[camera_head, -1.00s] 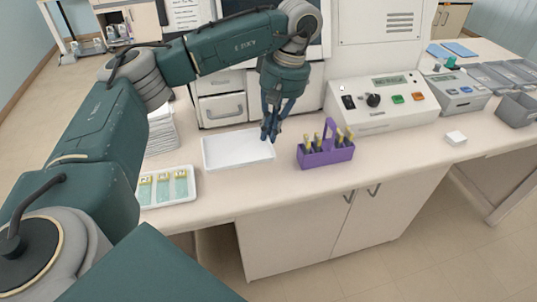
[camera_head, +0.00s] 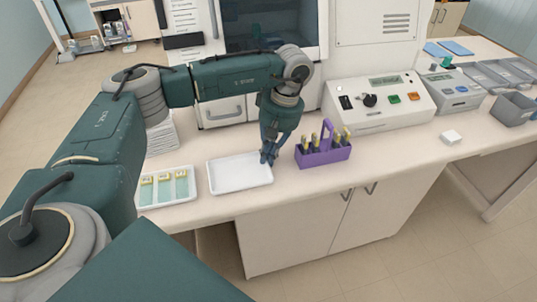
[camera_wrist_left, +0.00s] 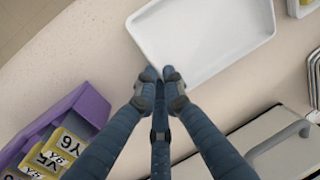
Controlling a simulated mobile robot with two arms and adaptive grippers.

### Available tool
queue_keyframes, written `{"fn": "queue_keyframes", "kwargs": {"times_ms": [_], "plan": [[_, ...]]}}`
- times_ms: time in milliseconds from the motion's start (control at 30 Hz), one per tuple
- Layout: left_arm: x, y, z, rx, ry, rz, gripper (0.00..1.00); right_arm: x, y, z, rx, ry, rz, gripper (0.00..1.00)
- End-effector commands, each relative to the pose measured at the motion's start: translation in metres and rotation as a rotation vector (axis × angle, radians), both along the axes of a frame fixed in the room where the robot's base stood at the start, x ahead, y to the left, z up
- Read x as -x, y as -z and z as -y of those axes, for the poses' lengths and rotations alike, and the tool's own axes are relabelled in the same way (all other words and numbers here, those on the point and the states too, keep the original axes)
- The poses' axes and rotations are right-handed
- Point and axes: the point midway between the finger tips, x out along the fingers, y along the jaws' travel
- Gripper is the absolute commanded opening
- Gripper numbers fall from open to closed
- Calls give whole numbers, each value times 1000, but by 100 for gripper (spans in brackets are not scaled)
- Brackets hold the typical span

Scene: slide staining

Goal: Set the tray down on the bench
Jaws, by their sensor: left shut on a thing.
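The white tray (camera_head: 238,187) is empty and looks level over the front part of the bench (camera_head: 190,217). I cannot tell whether its underside touches the bench. My left gripper (camera_head: 268,157) points down at the tray's right edge and is shut on it. The left wrist view shows the fingertips (camera_wrist_left: 160,78) pinching the rim near one corner of the tray (camera_wrist_left: 205,40). My right gripper is not in view.
A purple carrier (camera_head: 325,157) with several yellow-topped items stands close to the right of the gripper. A white tray of slides (camera_head: 150,202) lies just left. Behind are a stack of sheets (camera_head: 160,137) and a cabinet. A control box (camera_head: 377,112) stands right.

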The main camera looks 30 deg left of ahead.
Motion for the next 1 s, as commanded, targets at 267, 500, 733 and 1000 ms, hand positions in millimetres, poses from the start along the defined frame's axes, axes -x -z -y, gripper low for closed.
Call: {"fn": "queue_keyframes", "kwargs": {"times_ms": [267,500,733,1000], "plan": [[0,2,0,0,1,-2,27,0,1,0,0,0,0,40],[0,-4,0,-1,1,-1,27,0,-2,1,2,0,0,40],[-8,-39,7,1,2,5,27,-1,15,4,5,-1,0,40],[-15,-95,14,0,0,4,27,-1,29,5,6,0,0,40]]}}
